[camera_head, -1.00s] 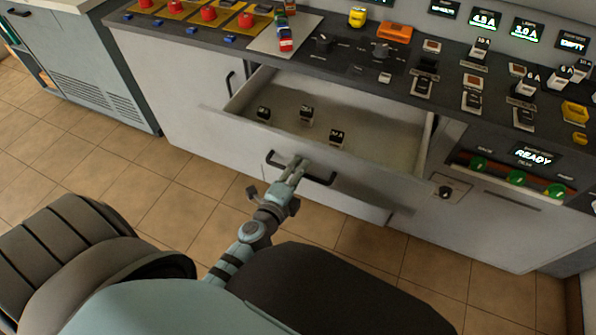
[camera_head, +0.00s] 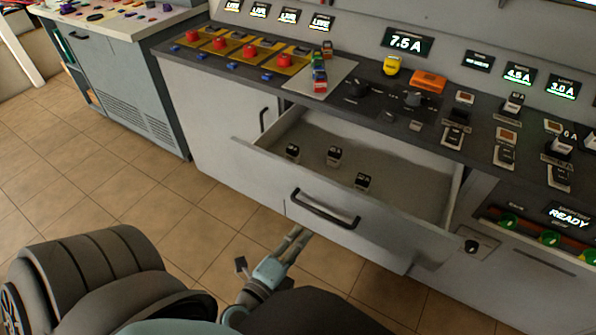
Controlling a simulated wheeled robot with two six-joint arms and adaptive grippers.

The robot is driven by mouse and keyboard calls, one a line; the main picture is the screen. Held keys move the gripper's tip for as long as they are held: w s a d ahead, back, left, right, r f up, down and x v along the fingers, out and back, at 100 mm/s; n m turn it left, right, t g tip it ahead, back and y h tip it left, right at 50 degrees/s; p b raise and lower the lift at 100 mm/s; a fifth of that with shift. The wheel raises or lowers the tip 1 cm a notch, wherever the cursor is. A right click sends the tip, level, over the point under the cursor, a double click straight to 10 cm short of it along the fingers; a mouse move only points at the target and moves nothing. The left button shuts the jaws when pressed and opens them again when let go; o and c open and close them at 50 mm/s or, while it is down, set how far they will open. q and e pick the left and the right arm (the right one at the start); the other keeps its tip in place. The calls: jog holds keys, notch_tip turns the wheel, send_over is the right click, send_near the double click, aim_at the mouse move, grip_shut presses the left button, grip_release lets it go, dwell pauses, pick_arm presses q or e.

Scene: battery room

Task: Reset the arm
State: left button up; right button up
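My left gripper (camera_head: 297,238) is in front of the open drawer's front panel (camera_head: 270,178), below and left of its dark bar handle (camera_head: 325,209). It is clear of the handle and holds nothing. Its two fingers show with a narrow gap between them, pointing up toward the drawer. My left arm reaches up from the bottom of the view. My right gripper is not in view.
The drawer is pulled out and holds several small dark blocks, one of them a block (camera_head: 334,155) near the middle. The counter (camera_head: 350,108) above carries red buttons, switches and lit displays. A grey cabinet (camera_head: 120,85) stands at left. Tiled floor (camera_head: 150,205) is free at left.

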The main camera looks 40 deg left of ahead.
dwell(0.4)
pick_arm(q)
jog(key=s+a+f+n+g, duration=0.1)
jog(key=s+f+n+g, duration=0.4)
jog(key=f, duration=0.9)
jog(key=s+a+f+n+g+p, duration=0.1)
jog(key=s+f+n+g, duration=0.3)
jog(key=s+f, duration=0.5)
jog(key=s+a+f+n+g+p, duration=0.1)
jog(key=s+f+n+g+p, duration=0.2)
jog(key=s, duration=1)
notch_tip(320, 180, down, 6)
jog(key=n+g, duration=0.2)
jog(key=n, duration=0.2)
jog(key=shift+s+a+f+n+h, duration=0.15)
jog(key=shift+s+a+n+h, duration=0.15)
dwell(2.0)
